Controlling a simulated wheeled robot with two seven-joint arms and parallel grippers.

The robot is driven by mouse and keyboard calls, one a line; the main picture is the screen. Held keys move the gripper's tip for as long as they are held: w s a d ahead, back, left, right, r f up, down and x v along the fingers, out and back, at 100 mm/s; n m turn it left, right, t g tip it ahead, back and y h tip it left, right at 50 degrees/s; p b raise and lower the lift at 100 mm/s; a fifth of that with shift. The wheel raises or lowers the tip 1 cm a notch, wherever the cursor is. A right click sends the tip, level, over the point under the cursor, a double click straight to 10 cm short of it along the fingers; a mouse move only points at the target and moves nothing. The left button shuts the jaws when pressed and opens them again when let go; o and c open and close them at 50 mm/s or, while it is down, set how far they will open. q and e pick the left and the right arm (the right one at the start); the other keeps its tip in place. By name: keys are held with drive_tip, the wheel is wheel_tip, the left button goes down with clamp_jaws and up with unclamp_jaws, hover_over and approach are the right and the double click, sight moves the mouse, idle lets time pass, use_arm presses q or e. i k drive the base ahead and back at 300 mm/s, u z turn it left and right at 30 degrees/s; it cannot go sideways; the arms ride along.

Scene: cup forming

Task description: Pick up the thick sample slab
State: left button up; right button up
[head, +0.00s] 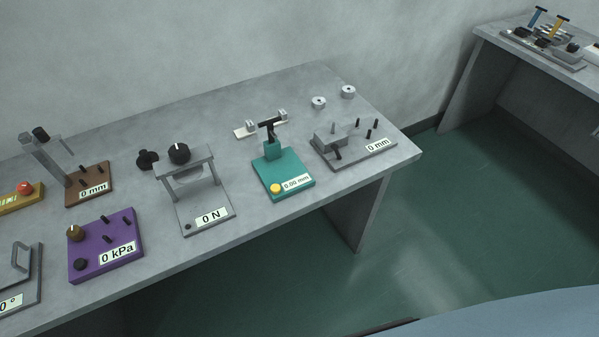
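I cannot single out a thick sample slab with certainty. A pale flat piece (241,133) lies on the grey bench behind the teal gauge, with small light blocks (251,126) on or beside it; the gauge's black top partly hides this area. The teal gauge (290,184) has a yellow knob and a label reading 0.00 mm. Neither of my grippers is in view.
The grey bench (300,88) also holds a purple 0 kPa panel (122,232), a grey 0 N press (205,216), a brown 0 mm stand (88,190), a grey 0 mm fixture (352,157) and two small metal cylinders (319,102). Another bench (490,38) stands far right. Green floor (450,220) is open.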

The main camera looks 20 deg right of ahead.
sight(241, 133)
drive_tip(key=z, duration=0.8)
drive_tip(key=i, duration=0.65)
drive_tip(key=u, duration=0.75)
